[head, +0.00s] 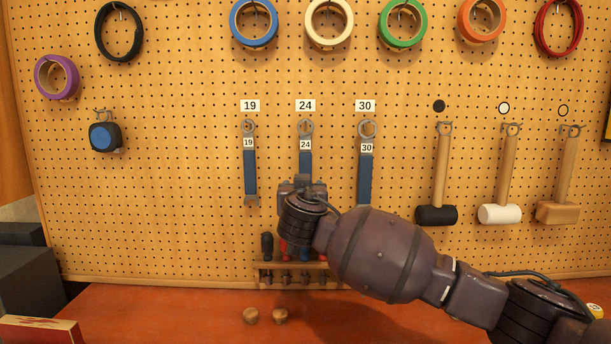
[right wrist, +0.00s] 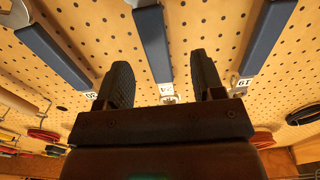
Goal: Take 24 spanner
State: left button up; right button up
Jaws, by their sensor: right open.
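The 24 spanner (head: 305,160) hangs on the pegboard under the 24 label, its blue handle pointing down. My right gripper (head: 303,184) is in front of the lower part of its handle and hides the lower end. In the right wrist view the 24 spanner (right wrist: 153,40) runs down between the two open fingers of the right gripper (right wrist: 164,82), with its 24 tag just past them. I cannot tell whether the fingers touch it. The 19 spanner (head: 250,170) hangs to its left and the 30 spanner (head: 366,175) to its right. My left gripper is not in view.
A screwdriver rack (head: 300,266) stands below the spanners, partly hidden by my arm. Three mallets, including a black-headed mallet (head: 436,214), hang to the right. Tape rolls, such as a green one (head: 403,42), hang above. Two small wooden knobs (head: 251,316) lie on the red bench (head: 150,310).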

aim_at(306, 168)
jog(key=w, duration=0.5)
jog(key=shift+w+d+f+b, duration=0.15)
jog(key=shift+d+b, duration=0.15)
jog(key=shift+b, duration=0.05)
jog(key=shift+c, duration=0.4)
jog(key=c, duration=1.1)
jog(key=shift+o, duration=0.2)
jog(key=shift+r, duration=0.2)
